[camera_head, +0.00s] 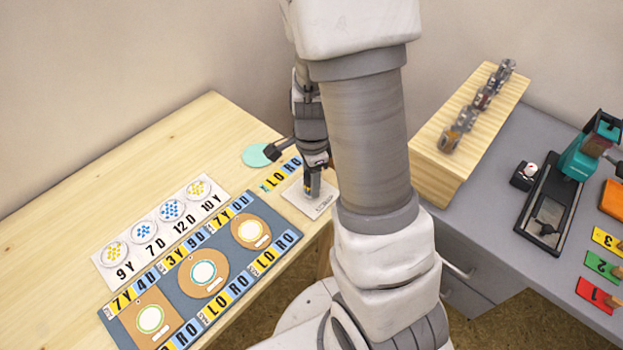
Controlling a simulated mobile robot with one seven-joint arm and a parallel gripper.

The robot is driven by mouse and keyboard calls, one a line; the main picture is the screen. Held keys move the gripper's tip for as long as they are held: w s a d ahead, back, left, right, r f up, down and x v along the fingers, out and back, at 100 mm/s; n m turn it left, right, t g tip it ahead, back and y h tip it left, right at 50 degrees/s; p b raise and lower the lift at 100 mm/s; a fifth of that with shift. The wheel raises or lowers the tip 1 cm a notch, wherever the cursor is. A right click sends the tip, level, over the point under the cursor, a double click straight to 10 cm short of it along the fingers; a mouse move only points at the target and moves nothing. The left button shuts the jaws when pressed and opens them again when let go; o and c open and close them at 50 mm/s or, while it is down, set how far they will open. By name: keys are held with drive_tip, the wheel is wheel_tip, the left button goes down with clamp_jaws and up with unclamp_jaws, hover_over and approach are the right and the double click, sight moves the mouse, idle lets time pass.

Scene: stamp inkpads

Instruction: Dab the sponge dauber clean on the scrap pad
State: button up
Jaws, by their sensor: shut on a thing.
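My gripper (315,166) points down over the right end of the wooden table and is shut on the sponge dauber (312,187), a small dark grey cylinder held roughly upright. The dauber is over the scrap pad (322,207), a pale square sheet with small print near its front edge. From this angle I cannot tell whether the dauber's lower end touches the pad. The gripper's fingers are small and partly merge with the dauber.
A blue-grey board (178,270) with letter strips and a white card (112,262) of dotted circles lie left.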

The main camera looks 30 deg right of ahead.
idle(0.4)
drive_tip(key=shift+r+p, duration=0.55)
drive_tip(key=shift+p, duration=0.1)
wheel_tip(320, 180, up, 5)
drive_tip(key=p, duration=0.4)
drive_tip(key=shift+f+p, duration=0.15)
drive_tip(key=shift+p, duration=0.15)
drive_tip(key=shift+f, duration=0.1)
drive_tip(key=shift+w, duration=0.1)
